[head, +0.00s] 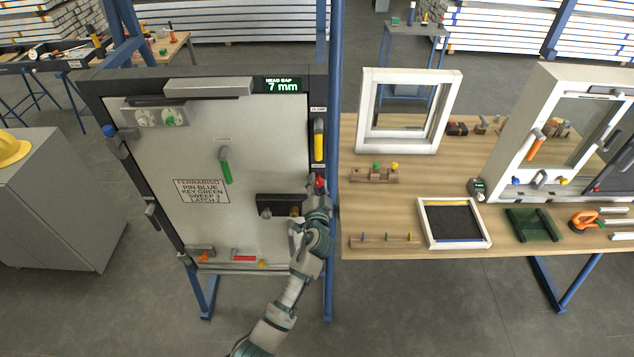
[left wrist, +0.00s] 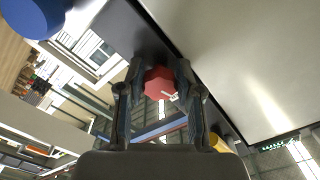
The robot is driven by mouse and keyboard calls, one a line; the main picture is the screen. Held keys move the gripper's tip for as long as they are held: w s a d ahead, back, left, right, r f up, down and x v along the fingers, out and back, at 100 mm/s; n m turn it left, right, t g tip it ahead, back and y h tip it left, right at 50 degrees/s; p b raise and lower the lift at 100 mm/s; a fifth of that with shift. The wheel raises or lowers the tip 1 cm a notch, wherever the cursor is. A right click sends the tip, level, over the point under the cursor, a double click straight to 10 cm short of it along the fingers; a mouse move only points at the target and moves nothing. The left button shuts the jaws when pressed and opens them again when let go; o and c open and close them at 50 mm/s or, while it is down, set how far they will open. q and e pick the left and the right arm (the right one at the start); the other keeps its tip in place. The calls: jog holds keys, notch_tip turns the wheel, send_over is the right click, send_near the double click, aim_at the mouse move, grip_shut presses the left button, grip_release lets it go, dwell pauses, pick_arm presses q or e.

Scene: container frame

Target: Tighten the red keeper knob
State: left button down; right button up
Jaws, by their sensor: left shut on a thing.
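The red keeper knob (head: 319,182) is on the right edge of the dark door frame, below the yellow handle. In the left wrist view the red knob (left wrist: 158,83) has flat facets and a small pale mark, and sits between the two dark fingers. My left gripper (head: 318,190) reaches up to the knob from below and partly hides it. In the left wrist view my left gripper (left wrist: 157,78) is shut on the knob, a finger on each side. My right gripper is in neither view.
A yellow handle (head: 319,140) is just above the knob. A blue post (head: 335,60) and wooden bench (head: 375,215) stand to the right.

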pick_arm(q)
jog(key=shift+d+r+m+p, duration=0.1)
jog(key=shift+r+m+p, duration=0.15)
jog(key=shift+m, duration=0.45)
jog(key=shift+d+r+m+p, duration=0.1)
jog(key=shift+r+m+p, duration=0.1)
jog(key=shift+m, duration=0.5)
jog(key=shift+f, duration=0.1)
jog(key=shift+m, duration=0.3)
jog(key=c, duration=0.7)
grip_release()
jog(key=shift+s, duration=0.1)
jog(key=shift+c, duration=0.2)
jog(key=shift+d+f, duration=0.1)
jog(key=shift+s+f, duration=0.1)
jog(key=shift+f, duration=0.05)
